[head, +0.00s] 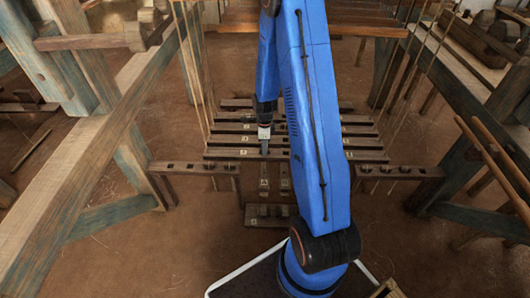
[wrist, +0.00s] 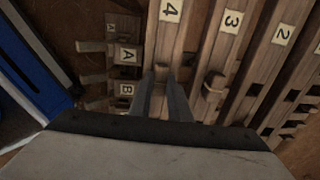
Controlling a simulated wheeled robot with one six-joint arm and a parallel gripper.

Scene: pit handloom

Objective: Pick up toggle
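Small wooden pegs that could be the toggle stand on labelled bars. In the wrist view one peg (wrist: 161,72) is on the bar marked 4 (wrist: 166,30), and another peg (wrist: 214,82) is on the bar marked 3 (wrist: 226,45). My gripper (wrist: 162,88) points down at the bar marked 4, its two fingers spaced apart. The first peg shows between the fingertips; I cannot tell whether they touch it. In the head view my gripper (head: 264,152) is low over the wooden bars, and the peg under it is too small to make out.
Blocks marked A (wrist: 127,54) and B (wrist: 126,90) with pegs lie beside the bars. In the head view, loom beams (head: 75,175) stand at left and right, and cords (head: 195,65) hang near the bars. Bare brown floor (head: 120,255) is open at lower left.

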